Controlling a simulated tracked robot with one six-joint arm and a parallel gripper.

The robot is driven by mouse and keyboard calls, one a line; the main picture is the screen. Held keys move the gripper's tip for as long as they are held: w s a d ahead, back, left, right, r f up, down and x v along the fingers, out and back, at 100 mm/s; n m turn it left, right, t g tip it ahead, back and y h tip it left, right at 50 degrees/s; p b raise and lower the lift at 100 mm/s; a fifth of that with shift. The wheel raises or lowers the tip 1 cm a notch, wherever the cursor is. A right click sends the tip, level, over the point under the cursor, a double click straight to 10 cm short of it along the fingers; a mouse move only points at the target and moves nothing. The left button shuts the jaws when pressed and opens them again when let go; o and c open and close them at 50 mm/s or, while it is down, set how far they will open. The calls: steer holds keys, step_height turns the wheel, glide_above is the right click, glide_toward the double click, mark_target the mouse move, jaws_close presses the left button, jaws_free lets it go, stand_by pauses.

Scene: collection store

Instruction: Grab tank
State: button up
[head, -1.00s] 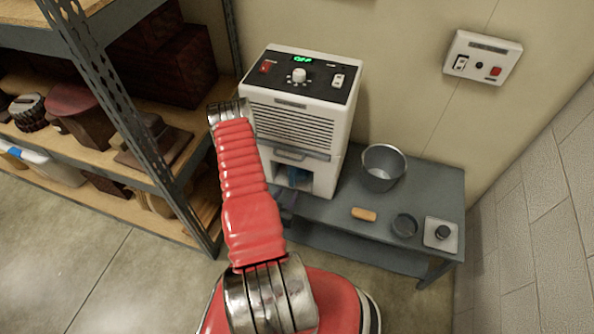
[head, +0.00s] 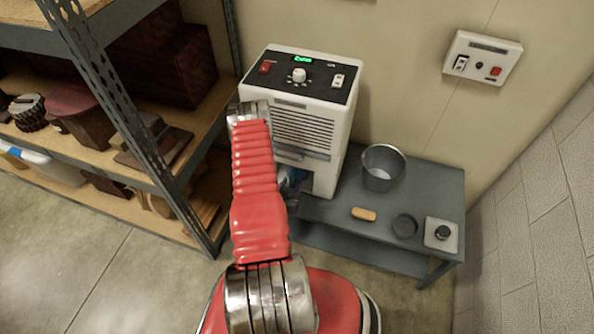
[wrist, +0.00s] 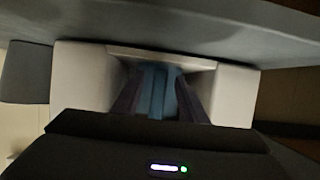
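A white dehumidifier (head: 332,130) with a black top panel stands on a grey bench. Its lower front has an open bay, which my red arm partly covers in the head view. The blue tank (wrist: 157,90) shows inside the white-walled bay in the wrist view. My gripper (wrist: 159,78) reaches into the bay with its two dark fingers apart, one on each side of the blue part. I cannot tell whether the fingers touch it. In the head view the gripper is mostly hidden behind my arm.
On the grey bench (head: 330,212) are a metal bucket (head: 378,178), a tan bar (head: 363,214), a dark round dish (head: 404,226) and a pale square block with a black knob (head: 441,234). A loaded shelf unit (head: 150,140) stands close on the left. A wall panel (head: 482,57) is at right.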

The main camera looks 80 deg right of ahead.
steer(key=shift+x, duration=0.75)
steer(key=shift+c, duration=0.4)
jaws_close()
